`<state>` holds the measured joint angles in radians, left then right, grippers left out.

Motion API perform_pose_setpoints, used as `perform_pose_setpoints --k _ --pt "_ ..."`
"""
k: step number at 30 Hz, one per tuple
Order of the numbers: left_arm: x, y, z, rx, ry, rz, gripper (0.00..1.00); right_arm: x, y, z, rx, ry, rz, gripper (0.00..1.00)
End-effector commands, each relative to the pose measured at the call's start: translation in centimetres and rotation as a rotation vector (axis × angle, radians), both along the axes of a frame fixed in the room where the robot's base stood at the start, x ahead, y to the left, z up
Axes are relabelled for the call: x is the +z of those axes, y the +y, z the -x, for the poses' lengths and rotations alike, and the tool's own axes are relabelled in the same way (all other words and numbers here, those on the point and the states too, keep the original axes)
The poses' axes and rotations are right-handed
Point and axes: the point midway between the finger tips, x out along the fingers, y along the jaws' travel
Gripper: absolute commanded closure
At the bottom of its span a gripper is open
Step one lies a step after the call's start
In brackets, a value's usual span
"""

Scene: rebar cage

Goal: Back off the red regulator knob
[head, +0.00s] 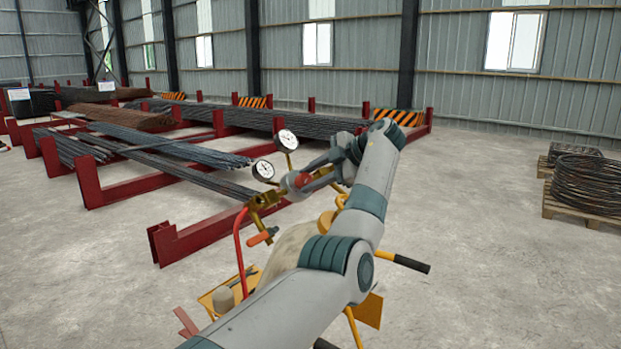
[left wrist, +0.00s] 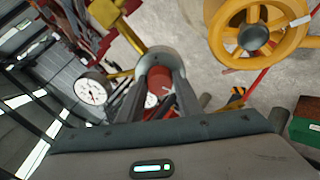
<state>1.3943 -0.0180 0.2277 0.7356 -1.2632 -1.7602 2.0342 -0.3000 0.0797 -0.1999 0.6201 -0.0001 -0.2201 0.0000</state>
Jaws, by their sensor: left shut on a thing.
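The red regulator knob (head: 302,180) sits on the brass regulator (head: 263,200) in the middle of the head view. My left gripper (head: 311,181) reaches it from the right, with its fingers around the knob. In the left wrist view the red knob (left wrist: 159,78) lies between the two grey fingers of my left gripper (left wrist: 160,72), which is shut on it. Two round white gauges, an upper one (head: 287,140) and a lower one (head: 263,171), stand by the regulator. A gauge (left wrist: 93,90) also shows left of the fingers in the left wrist view. My right gripper is not in view.
A red hose (head: 238,255) hangs below the regulator. An orange-handled part (head: 262,236) sticks out beside it. A yellow wheel (left wrist: 216,42) is close by in the left wrist view. Red racks (head: 165,245) of rebar stand behind; coiled wire (head: 590,185) lies at right.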

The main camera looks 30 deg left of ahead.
Motion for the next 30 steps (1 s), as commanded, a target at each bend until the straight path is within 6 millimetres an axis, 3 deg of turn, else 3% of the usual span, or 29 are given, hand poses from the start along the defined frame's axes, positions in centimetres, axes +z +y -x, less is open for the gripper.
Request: perform_pose_setpoints --k 20,21,22,30 --pt "-0.25 -0.09 -0.06 0.051 -0.06 0.008 0.91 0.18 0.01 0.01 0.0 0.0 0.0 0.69" --pt "-0.25 -0.09 -0.06 0.051 -0.06 0.008 0.59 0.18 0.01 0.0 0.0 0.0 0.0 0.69" --pt "-0.23 -0.08 -0.06 0.051 -0.06 0.008 0.51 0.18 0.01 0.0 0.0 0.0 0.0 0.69" --pt "-0.07 -0.01 -0.06 0.051 -0.061 0.006 0.5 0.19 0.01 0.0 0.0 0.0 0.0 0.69"
